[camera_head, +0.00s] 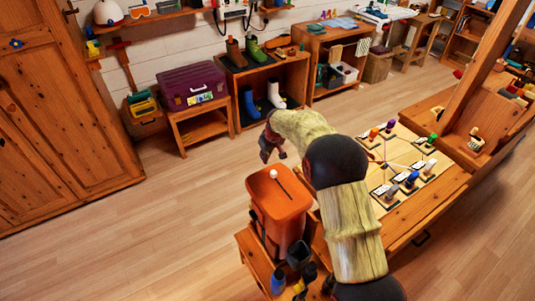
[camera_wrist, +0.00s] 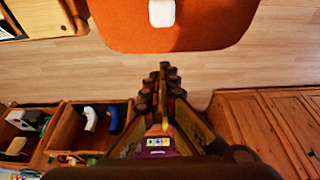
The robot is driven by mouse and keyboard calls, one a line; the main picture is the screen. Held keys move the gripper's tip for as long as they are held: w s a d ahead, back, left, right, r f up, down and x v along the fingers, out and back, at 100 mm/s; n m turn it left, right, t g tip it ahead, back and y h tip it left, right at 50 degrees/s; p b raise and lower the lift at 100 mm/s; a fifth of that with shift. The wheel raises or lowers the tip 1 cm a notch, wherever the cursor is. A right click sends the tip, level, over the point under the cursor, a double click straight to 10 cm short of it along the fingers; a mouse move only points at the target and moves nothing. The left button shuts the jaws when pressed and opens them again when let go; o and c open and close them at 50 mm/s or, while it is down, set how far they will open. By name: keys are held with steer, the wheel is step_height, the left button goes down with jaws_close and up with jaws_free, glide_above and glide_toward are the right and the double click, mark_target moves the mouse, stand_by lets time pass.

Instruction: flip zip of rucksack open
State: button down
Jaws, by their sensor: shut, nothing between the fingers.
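The orange rucksack (camera_head: 283,214) stands upright on a low wooden bench, its flat orange top facing up. A white knob on a thin stem, seemingly the zip tab (camera_head: 274,174), lies over that top. In the wrist view the rucksack top (camera_wrist: 120,25) fills the upper middle, with the white tab (camera_wrist: 161,13) at the upper edge. My gripper (camera_head: 272,157) is beyond the rucksack's far edge, apart from it. In the wrist view my gripper (camera_wrist: 165,68) has its fingers together, empty, below the orange edge. The rucksack's far side is hidden.
My arm arches over the wooden table (camera_head: 395,208) right of the rucksack, which bears several small coloured items on cards. Small bottles (camera_head: 298,254) stand by the rucksack's near side. A purple toolbox (camera_head: 192,85) sits on a stool behind. The floor at left is clear.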

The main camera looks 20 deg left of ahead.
steer(key=shift+s+d+f, duration=0.1)
steer(key=shift+s+d, duration=0.75)
steer(key=shift+d, duration=0.15)
steer(key=shift+s+d, duration=0.45)
steer(key=shift+d, duration=0.05)
steer(key=s+d+b, duration=0.1)
steer(key=s+d, duration=0.1)
steer(key=d, duration=0.1)
steer(key=s+d+b, duration=0.1)
steer(key=s+d, duration=0.2)
steer(key=s+d+b, duration=0.1)
steer(key=s+d, duration=0.2)
steer(key=shift+s+d+f+b, duration=0.1)
steer(key=shift+s+d+b, duration=0.05)
steer(key=shift+d+b, duration=0.2)
steer(key=shift+a, duration=0.1)
